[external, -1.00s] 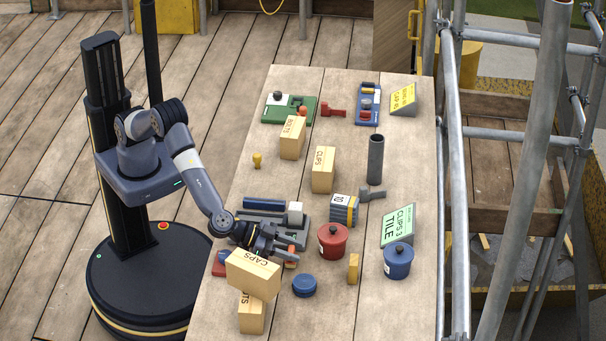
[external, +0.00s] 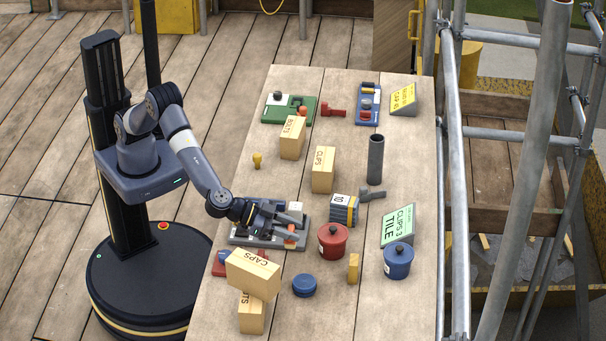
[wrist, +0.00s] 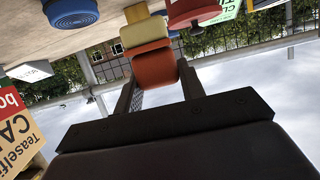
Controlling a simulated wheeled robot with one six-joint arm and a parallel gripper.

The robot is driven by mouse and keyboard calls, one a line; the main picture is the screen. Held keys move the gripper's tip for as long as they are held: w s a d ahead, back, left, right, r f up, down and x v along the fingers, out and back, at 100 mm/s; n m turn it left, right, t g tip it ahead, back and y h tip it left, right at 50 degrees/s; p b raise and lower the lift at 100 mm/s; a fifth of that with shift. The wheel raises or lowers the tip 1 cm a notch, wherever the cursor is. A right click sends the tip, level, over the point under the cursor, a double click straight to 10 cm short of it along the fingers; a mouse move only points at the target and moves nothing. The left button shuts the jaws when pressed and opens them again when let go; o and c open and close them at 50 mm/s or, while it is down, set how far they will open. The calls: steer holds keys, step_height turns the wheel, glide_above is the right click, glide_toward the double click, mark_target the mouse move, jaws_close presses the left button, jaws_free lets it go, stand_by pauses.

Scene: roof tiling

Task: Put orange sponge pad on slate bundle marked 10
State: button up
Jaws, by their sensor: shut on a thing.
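The orange sponge pad (wrist: 153,66) is between the fingers of my gripper (wrist: 157,78) in the wrist view, with a pale cream layer against its far side. In the external view my gripper (external: 291,226) is shut on it above the grey tray, and only small orange patches show past the fingers. The slate bundle marked 10 (external: 343,209) is a dark stack with yellow bands and a white label, just right of my gripper and apart from it. Its top looks bare.
A red lidded pot (external: 333,241) stands in front of the bundle, and a grey pipe (external: 375,160) stands upright behind it. A CAPS box (external: 252,273) and a blue round lid (external: 305,286) are nearer. The grey tray (external: 240,237) lies under my gripper.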

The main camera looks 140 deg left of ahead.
steer(key=r, duration=0.1)
steer(key=a+r, duration=0.1)
steer(key=r+p, duration=0.1)
steer(key=shift+s+a, duration=0.1)
steer(key=shift+a, duration=0.15)
steer(key=s+a+r+p, duration=0.3)
steer(key=a+r+p, duration=0.1)
steer(key=a, duration=0.6)
steer(key=s+a+r+p, duration=0.3)
steer(key=s+a+r, duration=0.1)
steer(key=a, duration=0.5)
steer(key=b, duration=0.2)
glide_above(334, 199)
step_height(334, 199, down, 6)
steer(key=shift+w+f, duration=0.1)
steer(key=shift+f, duration=2.15)
steer(key=shift+b, duration=0.3)
steer(key=shift+f, duration=0.2)
steer(key=o, duration=1)
